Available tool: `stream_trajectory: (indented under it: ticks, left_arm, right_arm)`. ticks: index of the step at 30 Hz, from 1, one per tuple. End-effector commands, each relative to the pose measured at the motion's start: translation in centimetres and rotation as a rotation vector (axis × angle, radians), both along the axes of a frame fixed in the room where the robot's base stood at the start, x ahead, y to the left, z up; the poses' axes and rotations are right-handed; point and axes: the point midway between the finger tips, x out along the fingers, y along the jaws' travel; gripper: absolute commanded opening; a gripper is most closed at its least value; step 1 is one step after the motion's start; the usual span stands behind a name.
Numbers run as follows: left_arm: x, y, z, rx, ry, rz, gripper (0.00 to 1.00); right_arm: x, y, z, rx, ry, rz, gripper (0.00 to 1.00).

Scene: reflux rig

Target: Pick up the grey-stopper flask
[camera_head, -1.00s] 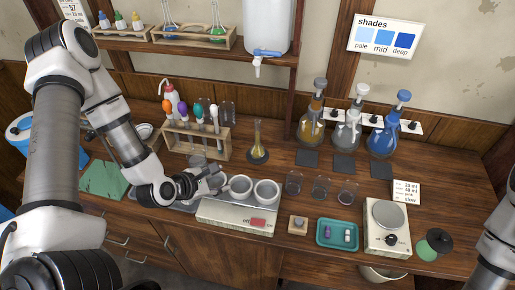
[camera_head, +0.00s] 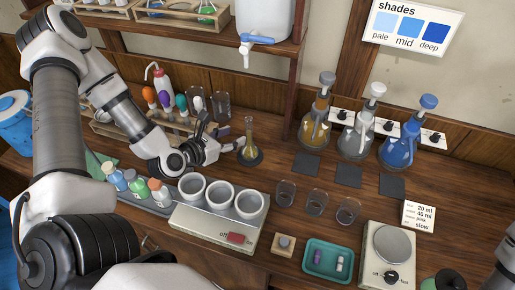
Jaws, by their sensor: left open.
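The grey-stopper flask (camera_head: 315,129) holds amber liquid and stands upright at the back right. It is the leftmost of three stoppered flasks, left of a white-stopper flask (camera_head: 357,137) with clear-grey content and a blue-stopper flask (camera_head: 397,146). My left gripper (camera_head: 222,134) is open and empty. It is above the bench, in front of the test-tube rack and just left of a small open yellow flask (camera_head: 250,146), well apart from the grey-stopper flask.
Small glass beakers (camera_head: 315,202), a heater with white cups (camera_head: 215,228), a teal tray (camera_head: 328,260) and a scale (camera_head: 390,248) stand nearer. A shelf with a dispenser (camera_head: 264,18) overhangs.

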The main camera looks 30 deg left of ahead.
Motion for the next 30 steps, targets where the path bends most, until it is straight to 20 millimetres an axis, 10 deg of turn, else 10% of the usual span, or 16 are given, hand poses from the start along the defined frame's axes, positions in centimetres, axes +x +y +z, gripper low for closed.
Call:
stream_trajectory:
  ticks: [8, 30]
  left_arm:
    - [0.0, 0.0, -4.6, 0.001, 0.000, 0.000, 0.50]
    - [7.0, -1.4, -7.2, 0.003, 0.001, -0.001, 0.50]
  right_arm:
    - [0.0, 0.0, -4.6, 0.000, 0.000, 0.000, 0.52]
    - [0.0, 0.0, -3.0, 0.000, 0.000, 0.000, 0.52]
